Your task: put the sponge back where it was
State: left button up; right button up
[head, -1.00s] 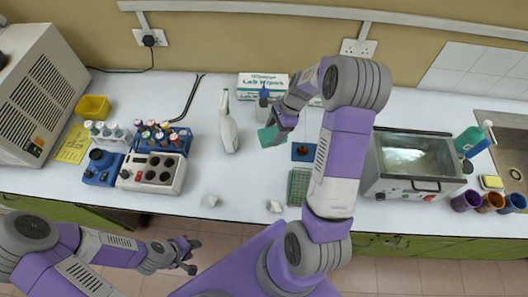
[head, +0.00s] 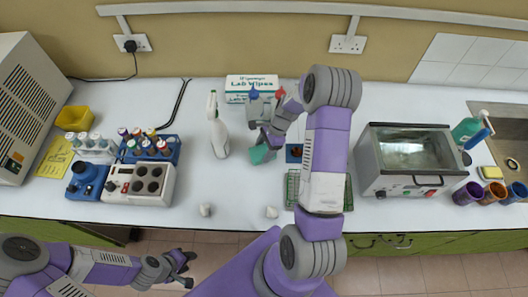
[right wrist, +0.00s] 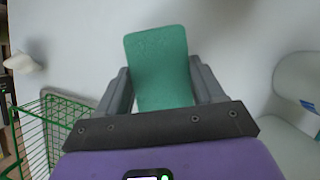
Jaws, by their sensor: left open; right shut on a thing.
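The green sponge (head: 258,154) is in my right gripper (head: 268,143), over the middle of the bench. In the right wrist view the flat green sponge (right wrist: 160,65) stands out between the two fingers of the right gripper (right wrist: 165,85), which is shut on it. I cannot tell whether the sponge touches the bench. My left gripper (head: 186,270) is open and empty, in front of the bench at lower left.
A white spray bottle (head: 218,135) stands left of the sponge. A green wire rack (head: 292,190) is at the front right. A metal bath (head: 405,160) stands further right, with a small yellow block (head: 491,172) by the sink. White lumps (head: 271,212) lie near the front edge.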

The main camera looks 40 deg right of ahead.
notch_tip(320, 180, down, 2)
jog(key=shift+f, duration=0.1)
jog(key=o, duration=0.5)
jog(key=shift+f, duration=0.1)
jog(key=o, duration=0.4)
jog(key=shift+o, duration=0.2)
jog(key=shift+r, duration=0.2)
jog(key=v, duration=1.2)
jog(key=shift+p, duration=0.35)
